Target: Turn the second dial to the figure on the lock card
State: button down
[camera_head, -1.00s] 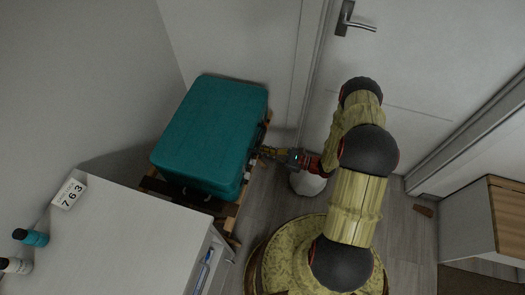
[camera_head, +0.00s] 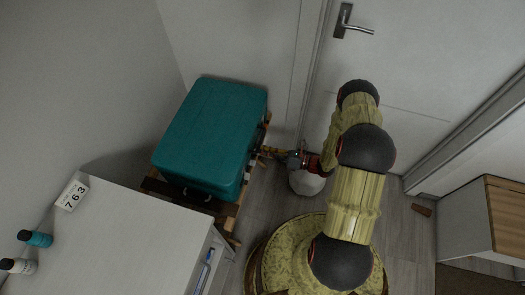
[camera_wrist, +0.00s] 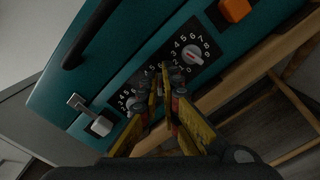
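The lock card (camera_head: 72,196) stands on the white cabinet at the left in the head view and reads 7 6 3. The teal case (camera_head: 210,135) lies on a wooden stand. In the wrist view its side carries a row of numbered dials: one dial (camera_wrist: 192,56) at the upper right and one dial (camera_wrist: 131,104) at the lower left, partly covered. My gripper (camera_wrist: 165,76) is at the second dial between them, its yellow fingers drawn close together around where the knob sits. The fingers hide that knob and its pointer, so I cannot read its setting.
A latch (camera_wrist: 93,117) and an orange block (camera_wrist: 236,10) are on the case's side. The wooden stand (camera_wrist: 225,92) runs just below the dials. The white cabinet (camera_head: 140,235) with small bottles is near the case. A door (camera_head: 420,70) is behind my arm.

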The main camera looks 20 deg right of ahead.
jog(key=shift+w+m, duration=0.1)
jog(key=shift+m, duration=0.2)
dwell(0.4)
jog(key=c, duration=2.1)
grip_release()
jog(key=shift+c, duration=0.2)
jog(key=shift+o, duration=0.5)
jog(key=shift+d, duration=0.1)
jog(key=v, duration=1.2)
